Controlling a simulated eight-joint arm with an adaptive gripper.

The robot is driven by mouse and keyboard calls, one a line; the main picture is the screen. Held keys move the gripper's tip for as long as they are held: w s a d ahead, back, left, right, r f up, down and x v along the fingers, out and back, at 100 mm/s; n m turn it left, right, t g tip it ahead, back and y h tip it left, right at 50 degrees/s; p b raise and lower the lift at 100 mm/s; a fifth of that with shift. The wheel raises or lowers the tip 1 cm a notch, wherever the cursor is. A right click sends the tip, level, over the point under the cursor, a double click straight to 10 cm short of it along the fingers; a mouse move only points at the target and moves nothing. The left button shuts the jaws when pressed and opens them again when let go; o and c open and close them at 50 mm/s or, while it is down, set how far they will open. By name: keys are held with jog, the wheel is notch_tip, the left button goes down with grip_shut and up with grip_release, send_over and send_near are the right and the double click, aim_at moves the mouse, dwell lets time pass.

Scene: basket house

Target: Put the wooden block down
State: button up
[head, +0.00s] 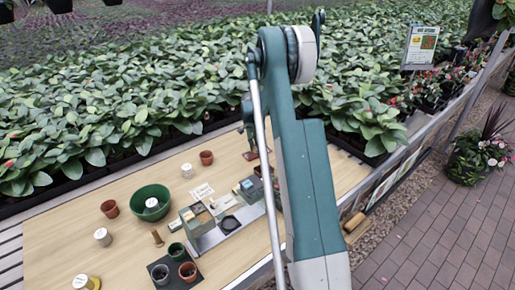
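My arm rises through the middle of the head view, and its far end hangs behind the upper link. My gripper (250,142) is small and partly hidden there, low over the far part of the wooden table (60,235). A reddish-brown flat thing (251,155) shows at its lower end; I cannot tell whether it is the wooden block, or whether it is held or lies on the table. The finger opening is too small to make out.
A green bowl (150,214), a terracotta pot (206,157) and a grey organizer (202,238) stand on the table left of my arm. Leafy plants (150,90) fill the bed behind. Bare tabletop lies between the items.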

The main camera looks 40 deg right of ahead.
aim_at(255, 147)
dwell(0.4)
jog(key=r, duration=0.4)
jog(key=a+r+p, duration=0.1)
jog(key=r, duration=0.3)
jog(key=r+p, duration=0.1)
jog(key=r, duration=0.3)
jog(key=shift+a+r, duration=0.1)
jog(key=shift+a, duration=0.3)
jog(key=shift+a+r, duration=0.1)
